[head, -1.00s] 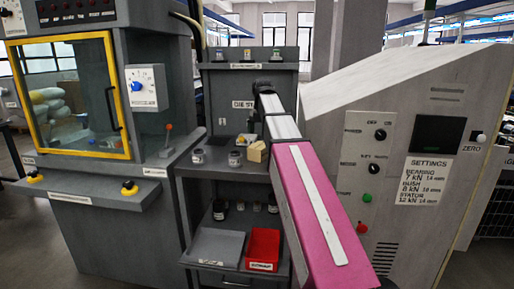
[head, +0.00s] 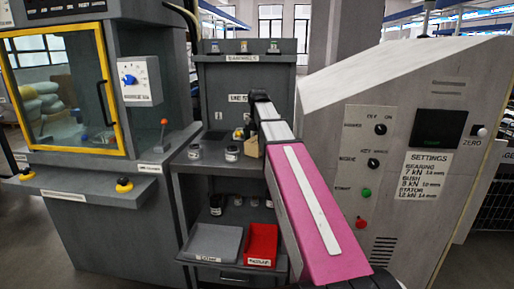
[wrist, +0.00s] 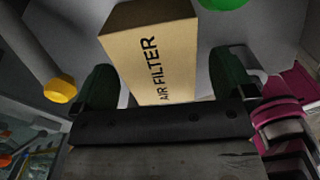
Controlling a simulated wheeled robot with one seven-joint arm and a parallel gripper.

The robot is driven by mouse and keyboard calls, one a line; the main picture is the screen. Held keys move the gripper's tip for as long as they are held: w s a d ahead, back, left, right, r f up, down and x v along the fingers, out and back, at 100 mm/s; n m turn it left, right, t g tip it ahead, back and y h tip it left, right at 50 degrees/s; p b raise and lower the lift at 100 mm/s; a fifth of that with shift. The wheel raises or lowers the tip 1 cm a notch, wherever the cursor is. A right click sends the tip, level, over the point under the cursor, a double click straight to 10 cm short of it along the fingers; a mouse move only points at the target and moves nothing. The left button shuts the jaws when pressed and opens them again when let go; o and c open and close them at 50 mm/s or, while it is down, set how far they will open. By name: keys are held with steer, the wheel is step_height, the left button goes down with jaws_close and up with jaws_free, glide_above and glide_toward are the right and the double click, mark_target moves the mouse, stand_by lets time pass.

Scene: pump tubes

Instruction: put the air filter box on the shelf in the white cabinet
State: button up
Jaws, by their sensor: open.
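The air filter box (wrist: 158,60) is a tan carton with black "AIR FILTER" lettering. In the wrist view it lies between the two dark fingers of my gripper (wrist: 167,75), which are apart, with gaps beside the box. In the head view the box (head: 252,147) is on the upper shelf of the grey rack, partly hidden by my arm. My gripper there (head: 247,131) is small and close to the box. I cannot make out a white cabinet in these views.
Dark jars (head: 232,153) stand left of the box. Below are a grey tray (head: 213,242) and a red tray (head: 262,244). A yellow-framed press (head: 65,90) is at left, a sloped control console (head: 400,150) at right. The wrist view shows a yellow-tipped lever (wrist: 58,88) and a green round thing (wrist: 222,3).

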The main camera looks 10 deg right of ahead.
step_height(320, 180, down, 4)
steer(key=shift+a+f, duration=0.1)
steer(key=shift+a, duration=0.05)
steer(key=c, duration=1)
steer(key=shift+c, duration=0.2)
